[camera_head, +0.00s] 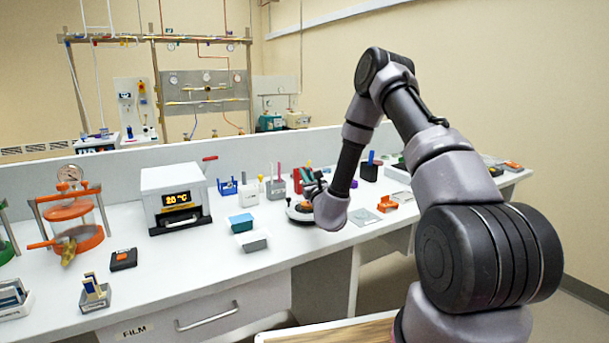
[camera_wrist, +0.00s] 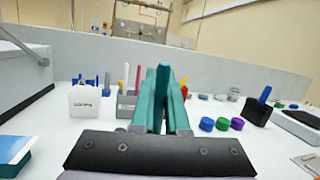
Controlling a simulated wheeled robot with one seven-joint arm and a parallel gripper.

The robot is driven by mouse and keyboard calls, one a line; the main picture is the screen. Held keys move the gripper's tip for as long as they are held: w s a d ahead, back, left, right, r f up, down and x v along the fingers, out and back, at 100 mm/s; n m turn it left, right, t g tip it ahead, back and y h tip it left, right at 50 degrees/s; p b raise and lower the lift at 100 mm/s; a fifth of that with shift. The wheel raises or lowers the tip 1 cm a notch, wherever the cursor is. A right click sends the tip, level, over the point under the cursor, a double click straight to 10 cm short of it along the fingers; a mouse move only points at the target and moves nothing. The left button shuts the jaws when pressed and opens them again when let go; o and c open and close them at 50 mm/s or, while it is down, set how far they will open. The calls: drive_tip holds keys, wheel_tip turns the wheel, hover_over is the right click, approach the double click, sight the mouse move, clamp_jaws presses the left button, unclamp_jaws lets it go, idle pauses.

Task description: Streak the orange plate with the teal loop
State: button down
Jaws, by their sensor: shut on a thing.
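My gripper (camera_head: 312,188) is over the middle of the bench, pointing away from me. In the wrist view its teal fingers (camera_wrist: 164,118) are shut on a slim upright teal handle (camera_wrist: 165,62), which looks like the teal loop. The loop's tip is hidden. Below the gripper in the head view, a small orange disc (camera_head: 305,206), possibly the orange plate, sits on a round, dark-topped white base (camera_head: 296,217). My gripper partly covers them, and I cannot tell whether the loop touches the disc.
A white oven-like box (camera_head: 175,196) stands to the left. A grey rack with coloured sticks (camera_wrist: 127,106) and a white labelled cup (camera_wrist: 85,101) stand ahead. Coloured caps (camera_wrist: 222,124) and a black holder (camera_wrist: 257,113) are to the right. A teal box (camera_head: 240,222) lies left of the gripper.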

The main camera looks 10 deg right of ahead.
drive_tip(key=shift+w+d, duration=0.2)
drive_tip(key=shift+d, duration=0.55)
idle(0.8)
drive_tip(key=shift+w+a, duration=0.1)
drive_tip(key=shift+w, duration=0.3)
drive_tip(key=shift+s+a, duration=0.25)
drive_tip(key=shift+a, duration=0.55)
drive_tip(key=shift+s+a, duration=0.2)
drive_tip(key=shift+a, duration=0.55)
idle(1.7)
drive_tip(key=shift+w+a, duration=0.15)
drive_tip(key=shift+w, duration=0.2)
idle(0.4)
drive_tip(key=shift+w+d, duration=0.2)
drive_tip(key=shift+d, duration=0.35)
drive_tip(key=shift+w+d, duration=0.2)
drive_tip(key=shift+d, duration=0.3)
idle(1.0)
